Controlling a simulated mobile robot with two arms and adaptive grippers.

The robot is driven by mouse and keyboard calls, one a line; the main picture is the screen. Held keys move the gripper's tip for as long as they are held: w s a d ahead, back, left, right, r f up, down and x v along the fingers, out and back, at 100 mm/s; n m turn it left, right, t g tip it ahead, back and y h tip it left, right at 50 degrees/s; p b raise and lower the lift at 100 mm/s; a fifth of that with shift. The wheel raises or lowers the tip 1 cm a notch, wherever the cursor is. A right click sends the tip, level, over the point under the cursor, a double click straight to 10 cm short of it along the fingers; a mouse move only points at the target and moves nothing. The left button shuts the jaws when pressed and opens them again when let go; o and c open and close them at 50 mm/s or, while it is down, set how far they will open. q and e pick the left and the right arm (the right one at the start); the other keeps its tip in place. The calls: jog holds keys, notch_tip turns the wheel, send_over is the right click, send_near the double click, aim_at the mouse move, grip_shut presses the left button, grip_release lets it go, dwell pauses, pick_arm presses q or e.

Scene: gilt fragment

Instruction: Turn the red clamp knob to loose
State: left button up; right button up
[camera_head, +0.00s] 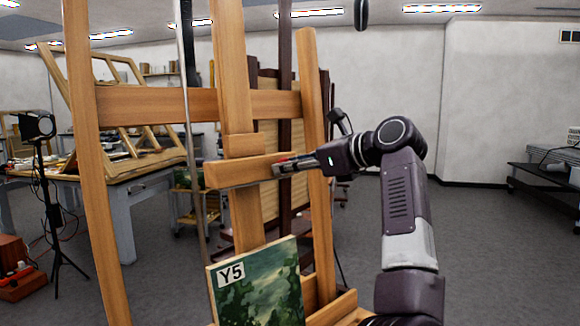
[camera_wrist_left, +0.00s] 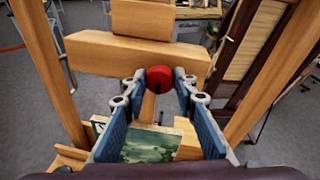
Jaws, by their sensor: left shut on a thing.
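The red clamp knob (camera_wrist_left: 159,78) sits in front of a horizontal wooden block (camera_wrist_left: 105,55) of the easel. In the wrist view, the fingertips of my left gripper (camera_wrist_left: 159,88) are on both sides of the knob and shut on it. In the head view, my left gripper (camera_head: 283,168) reaches the block (camera_head: 235,173) on the easel's central mast, and only a sliver of red knob (camera_head: 283,160) shows by the fingers. The knob's turn setting cannot be read. My right gripper is not in view.
The wooden easel (camera_head: 85,180) surrounds the block with posts and a crossbar. A green painting marked Y5 (camera_head: 265,285) stands below the gripper. A lamp on a tripod (camera_head: 38,125) and a workbench (camera_head: 120,200) are at the left. The floor at the right (camera_head: 480,230) is clear.

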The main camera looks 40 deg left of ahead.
pick_arm(q)
jog(key=shift+r, duration=0.15)
jog(key=o, duration=1.2)
jog(key=shift+c, duration=0.2)
jog(key=shift+d, duration=0.1)
jog(key=v, duration=1.1)
jog(key=shift+d, duration=0.4)
